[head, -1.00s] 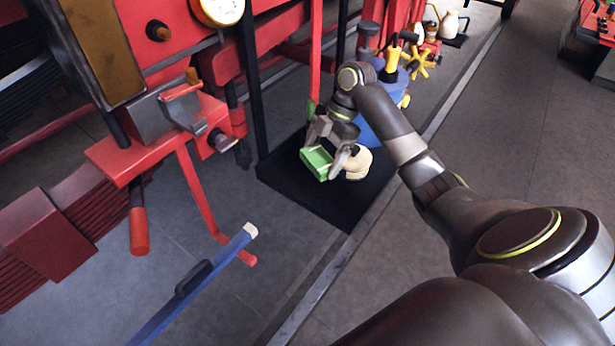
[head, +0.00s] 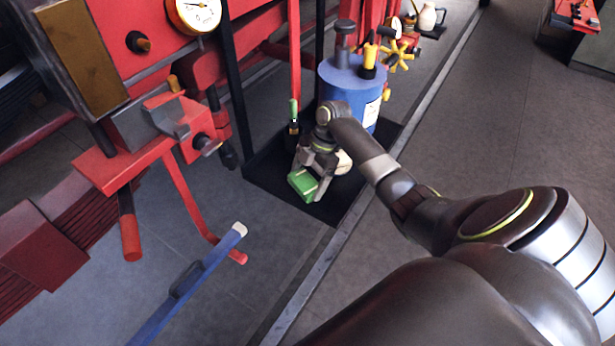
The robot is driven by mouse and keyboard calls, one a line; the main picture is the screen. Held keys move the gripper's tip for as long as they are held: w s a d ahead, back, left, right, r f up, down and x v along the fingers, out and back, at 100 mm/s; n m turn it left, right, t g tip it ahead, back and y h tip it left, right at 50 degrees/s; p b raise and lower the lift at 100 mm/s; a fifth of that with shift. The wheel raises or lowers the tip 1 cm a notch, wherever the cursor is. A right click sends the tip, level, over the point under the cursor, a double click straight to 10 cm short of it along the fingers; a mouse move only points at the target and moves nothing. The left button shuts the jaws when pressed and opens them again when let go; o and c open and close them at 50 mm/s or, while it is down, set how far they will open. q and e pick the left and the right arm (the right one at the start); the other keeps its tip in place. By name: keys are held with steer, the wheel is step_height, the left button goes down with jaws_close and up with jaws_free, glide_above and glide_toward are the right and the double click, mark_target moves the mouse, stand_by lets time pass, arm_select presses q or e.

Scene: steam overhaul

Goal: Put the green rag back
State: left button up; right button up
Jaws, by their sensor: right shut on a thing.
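The green rag (head: 300,187) is a small folded block with a paler band across it. My right gripper (head: 311,183) points down and is shut on it. In the picture the rag lies over the front part of the black tray or mat (head: 262,174) on the floor; I cannot tell whether it touches it. A rounded cream thing (head: 344,161) is partly hidden behind my right gripper. My left gripper is not in view.
A blue drum (head: 350,88) and a green-topped dark thing (head: 293,122) stand behind the gripper. Red machinery with a gauge (head: 194,13) and a vise (head: 165,118) is at left. A blue bar (head: 190,285) is at the lower left. Open floor is at right.

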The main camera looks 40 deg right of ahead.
steer(key=shift+f, duration=0.1)
steer(key=o, duration=0.5)
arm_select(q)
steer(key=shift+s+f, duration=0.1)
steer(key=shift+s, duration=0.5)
arm_select(e)
steer(key=shift+o, duration=1)
steer(key=shift+r, duration=0.2)
steer(key=shift+d+r, duration=0.15)
steer(key=shift+r, duration=0.1)
arm_select(q)
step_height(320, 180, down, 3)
steer(key=b, duration=0.3)
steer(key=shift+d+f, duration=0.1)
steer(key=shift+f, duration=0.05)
arm_select(e)
steer(key=v, duration=1.1)
steer(key=shift+r, duration=0.15)
steer(key=shift+d, duration=0.1)
